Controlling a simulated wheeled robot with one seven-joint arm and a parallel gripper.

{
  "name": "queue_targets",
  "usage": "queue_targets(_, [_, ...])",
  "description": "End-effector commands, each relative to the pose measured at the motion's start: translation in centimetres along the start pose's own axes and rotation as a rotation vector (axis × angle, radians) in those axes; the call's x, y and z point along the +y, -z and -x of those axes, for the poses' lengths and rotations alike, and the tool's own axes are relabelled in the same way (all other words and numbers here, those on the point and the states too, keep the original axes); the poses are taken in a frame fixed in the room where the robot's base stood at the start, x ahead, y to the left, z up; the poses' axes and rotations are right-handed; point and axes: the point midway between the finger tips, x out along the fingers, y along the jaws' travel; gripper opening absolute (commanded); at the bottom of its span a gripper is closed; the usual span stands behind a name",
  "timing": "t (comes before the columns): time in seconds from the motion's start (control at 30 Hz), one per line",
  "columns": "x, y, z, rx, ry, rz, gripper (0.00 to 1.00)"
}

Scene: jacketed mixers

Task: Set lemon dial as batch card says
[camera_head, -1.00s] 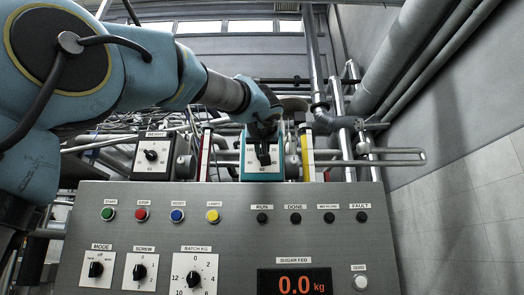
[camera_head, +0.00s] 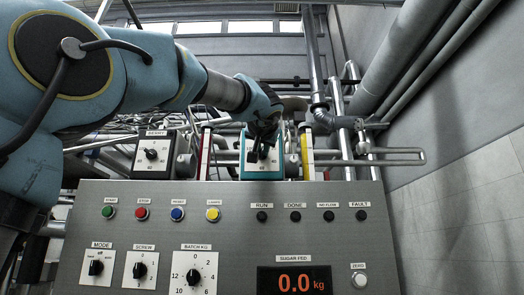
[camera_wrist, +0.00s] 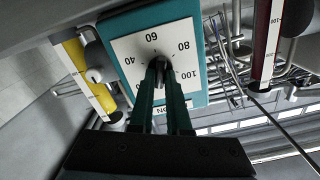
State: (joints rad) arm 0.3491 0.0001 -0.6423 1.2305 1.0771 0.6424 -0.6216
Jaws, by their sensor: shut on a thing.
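The lemon dial is a white scale plate (camera_wrist: 132,52) on a teal box (camera_head: 242,165); in the wrist view the teal box (camera_wrist: 150,18) fills the upper middle, and its label is partly covered, ending in "ON". The numbers 40, 60, 80 and 100 show around a dark knob (camera_wrist: 160,61). My gripper (camera_wrist: 160,76) is shut on this knob, and its fingers hide the lower part of the scale. In the head view my gripper (camera_head: 262,142) reaches the teal box from above. The exact pointer reading cannot be told. No batch card is readable.
A berry dial box (camera_head: 152,153) stands to the left. A red-striped column (camera_head: 204,155) and a yellow column (camera_head: 306,155) flank the lemon box. In front is a grey control panel (camera_head: 235,235) with buttons, knobs and a display (camera_head: 294,281) reading 0.0 kg.

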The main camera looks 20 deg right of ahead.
Motion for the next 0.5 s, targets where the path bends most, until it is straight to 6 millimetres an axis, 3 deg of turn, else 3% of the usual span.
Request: queue_targets(0.5, [0.26,0.01,0.03,0.001,-0.002,-0.462,0.00])
